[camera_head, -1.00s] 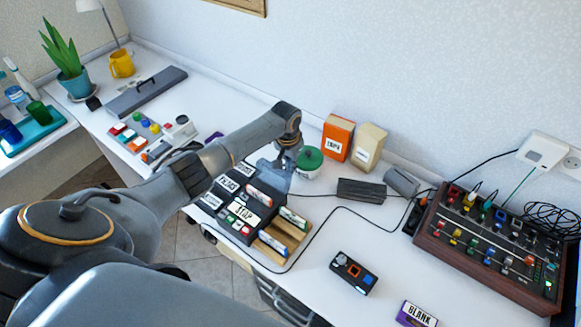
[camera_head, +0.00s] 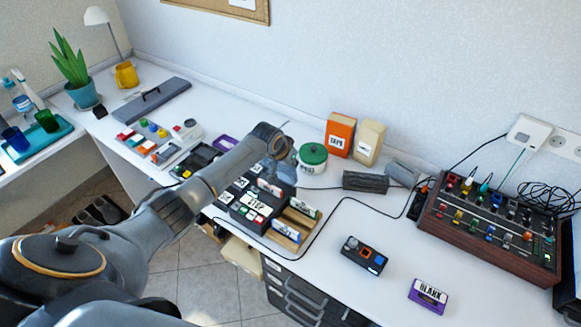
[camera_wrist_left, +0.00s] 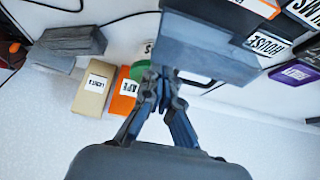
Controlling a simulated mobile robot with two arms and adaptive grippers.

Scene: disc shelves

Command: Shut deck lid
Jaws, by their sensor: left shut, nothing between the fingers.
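A flat grey panel, apparently the deck lid (camera_wrist_left: 207,48), is raised in front of my left gripper in the left wrist view. In the head view the gripper (camera_head: 279,152) is above the back of the deck. My right gripper is not in view.
A green-lidded jar (camera_head: 313,155) stands right beside the gripper, with an orange box (camera_head: 340,134) and a beige box (camera_head: 369,142) behind. A wooden cassette rack (camera_head: 297,230) adjoins the deck. A cable loops around them. A mixer (camera_head: 488,230) stands right.

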